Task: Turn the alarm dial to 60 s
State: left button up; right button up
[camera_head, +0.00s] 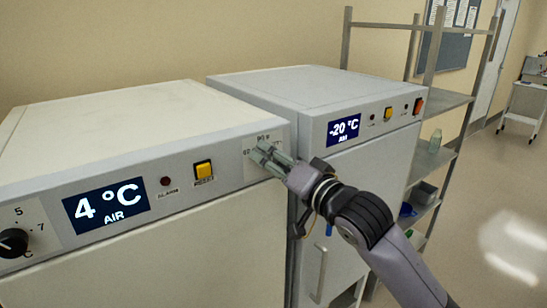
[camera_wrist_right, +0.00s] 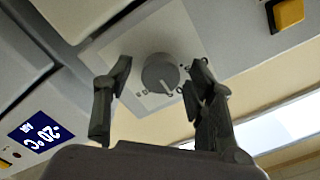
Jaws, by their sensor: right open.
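The alarm dial (camera_wrist_right: 160,73) is a round grey knob on a pale square plate on the front panel of the 4 °C fridge. In the wrist view a light pointer mark shows near its lower edge; the printing around it is too small to read surely. My right gripper (camera_wrist_right: 161,68) is open, one finger on each side of the dial; I cannot tell whether they touch it. In the head view my right gripper (camera_head: 272,158) is in front of the plate (camera_head: 252,147) and hides the dial. My left gripper is not in view.
The 4 °C display (camera_head: 106,203), red alarm lamp (camera_head: 166,181) and yellow button (camera_head: 203,170) are left of the plate. Another dial (camera_head: 13,242) is at far left. The -20 °C freezer (camera_head: 370,150) stands beside the fridge. A shelf rack (camera_head: 440,103) stands at right.

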jog(key=shift+c, duration=0.5)
jog(key=c, duration=1)
